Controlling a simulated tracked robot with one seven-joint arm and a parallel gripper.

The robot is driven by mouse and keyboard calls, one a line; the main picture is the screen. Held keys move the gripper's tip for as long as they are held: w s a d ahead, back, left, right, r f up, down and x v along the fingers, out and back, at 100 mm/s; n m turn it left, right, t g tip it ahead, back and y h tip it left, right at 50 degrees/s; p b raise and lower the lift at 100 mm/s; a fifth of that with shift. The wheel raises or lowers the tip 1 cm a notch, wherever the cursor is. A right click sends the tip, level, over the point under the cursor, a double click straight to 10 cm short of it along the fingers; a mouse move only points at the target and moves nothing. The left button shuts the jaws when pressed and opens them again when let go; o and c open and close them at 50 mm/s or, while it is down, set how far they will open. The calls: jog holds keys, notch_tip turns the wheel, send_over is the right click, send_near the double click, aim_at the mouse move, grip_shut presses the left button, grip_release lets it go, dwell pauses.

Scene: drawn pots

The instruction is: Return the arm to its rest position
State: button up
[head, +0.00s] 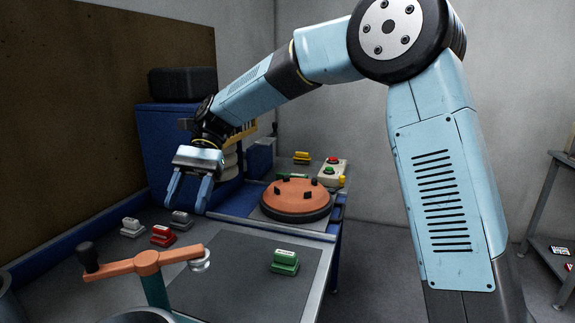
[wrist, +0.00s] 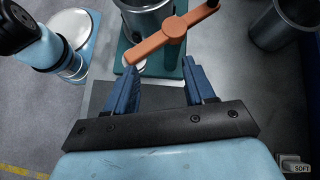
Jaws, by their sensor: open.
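My light-blue arm reaches from the right of the head view over the bench. My gripper (head: 188,190) hangs at its end with two blue fingers pointing down, apart and with nothing between them. In the wrist view my gripper (wrist: 157,82) is also open and empty. An orange crank handle (head: 150,262) on a green post stands in front of it in the head view. The handle also shows beyond the fingertips in the wrist view (wrist: 165,38), beside a metal pot (wrist: 146,12).
Red (head: 162,236), green (head: 285,262) and grey (head: 181,220) small blocks sit on the bench (head: 250,285). An orange round plate with black pegs (head: 296,195) lies behind. A blue cabinet (head: 165,140) stands at the back left. A dark pot (wrist: 282,28) is at the wrist view's upper right.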

jog(key=s+d+r+t, duration=0.15)
jog(key=d+t, duration=0.75)
jog(key=d, duration=1.6)
jog(key=s+d+t+h, duration=0.1)
jog(key=s+d+t, duration=0.2)
jog(key=d, duration=0.6)
jog(key=s+d+f+t+h, duration=0.1)
jog(key=s+d+t, duration=0.2)
jog(key=d, duration=0.6)
jog(key=s, duration=0.2)
jog(key=shift+s+d+n+t, duration=0.15)
jog(key=shift+s+n+t, duration=0.15)
jog(key=shift+c, duration=1.1)
